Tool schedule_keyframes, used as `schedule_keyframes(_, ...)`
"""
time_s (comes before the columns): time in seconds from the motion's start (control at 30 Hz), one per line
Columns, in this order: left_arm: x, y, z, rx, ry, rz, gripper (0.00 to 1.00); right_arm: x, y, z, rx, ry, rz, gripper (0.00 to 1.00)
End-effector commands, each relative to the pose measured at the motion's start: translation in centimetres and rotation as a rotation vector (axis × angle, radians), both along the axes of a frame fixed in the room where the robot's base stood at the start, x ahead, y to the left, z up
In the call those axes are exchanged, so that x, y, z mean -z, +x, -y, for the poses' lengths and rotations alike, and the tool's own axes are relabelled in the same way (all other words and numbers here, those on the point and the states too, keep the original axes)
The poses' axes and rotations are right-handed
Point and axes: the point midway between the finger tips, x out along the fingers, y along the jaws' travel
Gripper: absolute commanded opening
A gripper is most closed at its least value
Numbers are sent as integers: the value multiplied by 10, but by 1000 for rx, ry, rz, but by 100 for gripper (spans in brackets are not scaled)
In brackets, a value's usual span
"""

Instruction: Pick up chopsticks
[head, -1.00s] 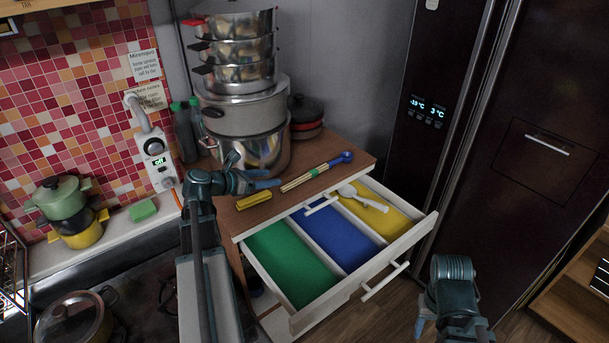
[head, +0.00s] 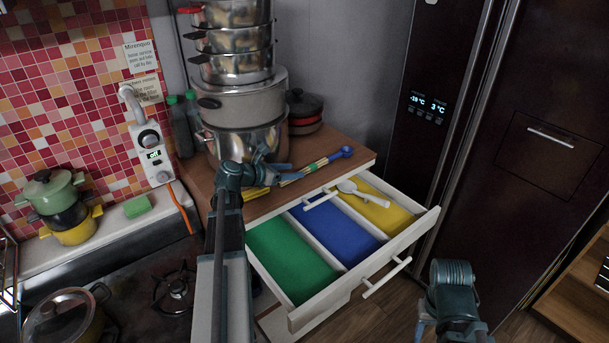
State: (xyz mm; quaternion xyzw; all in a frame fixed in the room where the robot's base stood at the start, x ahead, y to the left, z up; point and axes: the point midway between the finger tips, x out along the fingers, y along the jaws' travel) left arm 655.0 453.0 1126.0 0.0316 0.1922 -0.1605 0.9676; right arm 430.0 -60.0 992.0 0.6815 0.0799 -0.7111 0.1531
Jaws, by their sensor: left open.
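Thin tan sticks (head: 316,164), which look like the chopsticks, lie on the wooden countertop beside a blue round-ended utensil (head: 345,152). Their near end is partly hidden by my left gripper. My left gripper (head: 284,173) is open, low over the countertop at that near end. I cannot tell whether its fingers touch the sticks. A yellow item (head: 256,193) lies just in front of it, partly hidden by the arm. My right gripper is at the lower right (head: 424,325), away from the counter; its fingers are mostly hidden.
An open drawer (head: 366,284) below has green, blue and yellow compartments; a white spoon (head: 362,195) lies over the yellow one. Stacked steel pots (head: 240,100) stand close behind my left gripper. A dark pot (head: 304,112) is behind the sticks.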

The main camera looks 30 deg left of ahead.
Motion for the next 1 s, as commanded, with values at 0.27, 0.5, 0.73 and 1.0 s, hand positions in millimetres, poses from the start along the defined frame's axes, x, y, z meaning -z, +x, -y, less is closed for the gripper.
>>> schedule_keyframes(0.27, 19, 30, 12, 2, 2, 0, 61, 19, 0, 0, 1, 0, 0, 50)
schedule_keyframes(0.5, 18, 29, 12, 0, 1, -1, 54, 18, 0, 0, 1, 0, 0, 50)
schedule_keyframes(0.73, 18, 29, 12, 0, 1, 0, 13, 18, 0, 0, 1, 0, 0, 50)
schedule_keyframes(1.0, 18, 29, 12, 0, 1, 0, 0, 18, 0, 0, 1, 0, 0, 50)
